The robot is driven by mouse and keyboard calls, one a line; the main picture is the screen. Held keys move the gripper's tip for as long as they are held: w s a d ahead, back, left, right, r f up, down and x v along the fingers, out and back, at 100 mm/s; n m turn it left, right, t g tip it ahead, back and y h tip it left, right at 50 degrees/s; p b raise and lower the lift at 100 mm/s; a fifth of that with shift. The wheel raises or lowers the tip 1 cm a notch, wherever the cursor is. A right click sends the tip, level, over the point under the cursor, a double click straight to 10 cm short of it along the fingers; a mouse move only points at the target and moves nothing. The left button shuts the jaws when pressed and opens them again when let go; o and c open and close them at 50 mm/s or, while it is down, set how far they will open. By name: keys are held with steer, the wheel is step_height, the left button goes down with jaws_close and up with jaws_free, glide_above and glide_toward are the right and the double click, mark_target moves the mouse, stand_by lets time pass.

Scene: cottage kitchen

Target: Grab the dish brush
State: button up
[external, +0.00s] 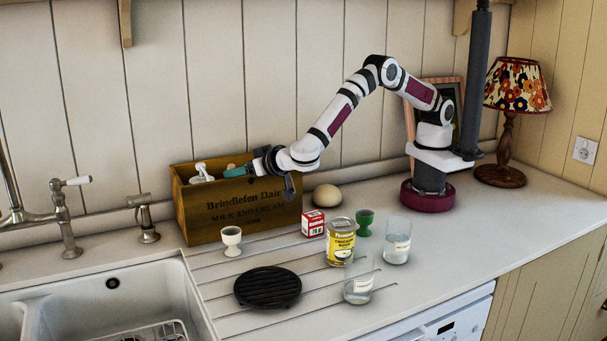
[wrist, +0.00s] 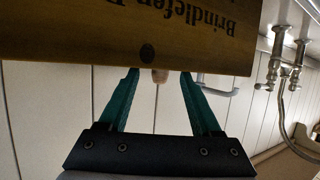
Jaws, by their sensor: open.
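The wooden crate (external: 240,212) with "Brindlefen Dairy" lettering stands against the back wall; its upside-down front fills the top of the wrist view (wrist: 120,30). A small tan, rounded end (wrist: 160,76) shows past the crate's edge between my fingertips; it may be the dish brush, mostly hidden by the crate. A tan piece (external: 231,167) also shows at the crate's opening in the external view. My gripper (external: 232,172) is over the crate's top right, its teal fingers pointing left. In the wrist view my gripper (wrist: 160,74) is open, with the fingers apart around the tan end; contact cannot be told.
A white bottle-like thing (external: 201,173) sticks out of the crate's left part. In front are a white egg cup (external: 231,240), a red box (external: 313,224), a yellow can (external: 341,243), a green cup (external: 365,222), glasses (external: 397,245) and a black trivet (external: 267,287).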

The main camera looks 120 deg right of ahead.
steer(key=shift+x, duration=0.95)
jaws_close()
steer(key=shift+w, duration=0.1)
stand_by(0.5)
